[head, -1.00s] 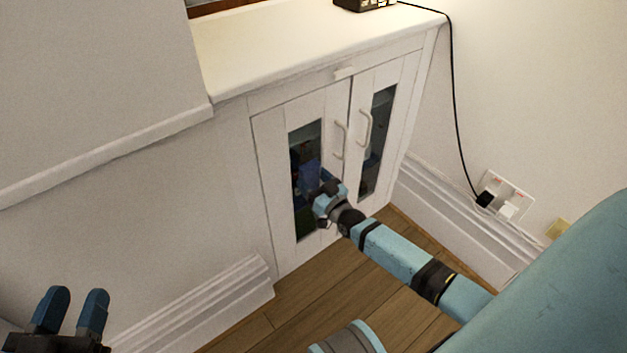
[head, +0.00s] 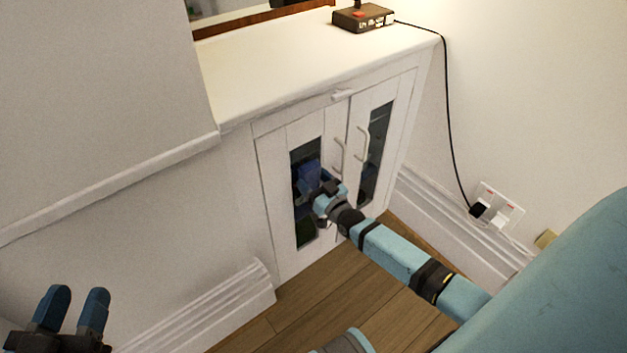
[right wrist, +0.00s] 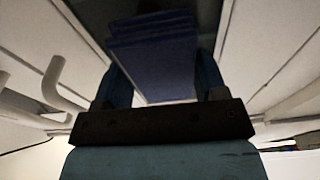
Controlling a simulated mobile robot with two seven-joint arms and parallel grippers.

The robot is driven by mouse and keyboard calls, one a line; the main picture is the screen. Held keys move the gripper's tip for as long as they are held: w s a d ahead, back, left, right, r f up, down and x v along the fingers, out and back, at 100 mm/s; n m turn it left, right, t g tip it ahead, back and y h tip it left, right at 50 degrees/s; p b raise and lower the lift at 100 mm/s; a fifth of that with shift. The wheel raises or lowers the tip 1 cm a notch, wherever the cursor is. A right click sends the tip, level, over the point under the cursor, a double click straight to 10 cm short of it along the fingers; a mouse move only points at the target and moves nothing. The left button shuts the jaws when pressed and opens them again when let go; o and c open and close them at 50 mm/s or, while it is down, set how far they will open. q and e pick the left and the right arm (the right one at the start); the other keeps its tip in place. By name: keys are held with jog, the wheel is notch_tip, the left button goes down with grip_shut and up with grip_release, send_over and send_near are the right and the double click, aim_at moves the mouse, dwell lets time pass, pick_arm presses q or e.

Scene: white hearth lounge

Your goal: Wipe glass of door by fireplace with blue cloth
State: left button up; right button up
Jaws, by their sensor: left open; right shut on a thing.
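A white cabinet has two doors, each with a narrow glass pane; the left door's glass (head: 306,232) is dark, and the right door's glass (head: 376,142) stands clear of my arm. My right gripper (head: 318,190) is at the left door's glass. It is shut on the blue cloth (head: 309,173), which shows as a folded dark blue pad between the fingers in the right wrist view (right wrist: 155,60). The cloth is over the glass; I cannot tell if it touches. My left gripper (head: 72,312) is open and empty at the lower left, away from the cabinet.
Two curved door handles (head: 363,144) stick out close to my right gripper. Skirting board (head: 210,310) and wooden floor (head: 310,310) lie below.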

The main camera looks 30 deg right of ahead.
aim_at(313, 188)
jog(key=shift+r+p, duration=1.55)
jog(key=shift+r, duration=0.05)
notch_tip(313, 188, up, 3)
jog(key=p, duration=0.3)
jog(key=shift+s+f+b, duration=0.1)
jog(key=shift+f+b, duration=0.75)
jog(key=shift+f, duration=0.9)
notch_tip(313, 188, down, 6)
jog(key=shift+r+b, duration=0.15)
jog(key=shift+b, duration=1)
jog(key=shift+r+p, duration=4.45)
jog(key=shift+r, duration=0.2)
jog(key=shift+f+b, duration=1.2)
jog(key=shift+f, duration=0.6)
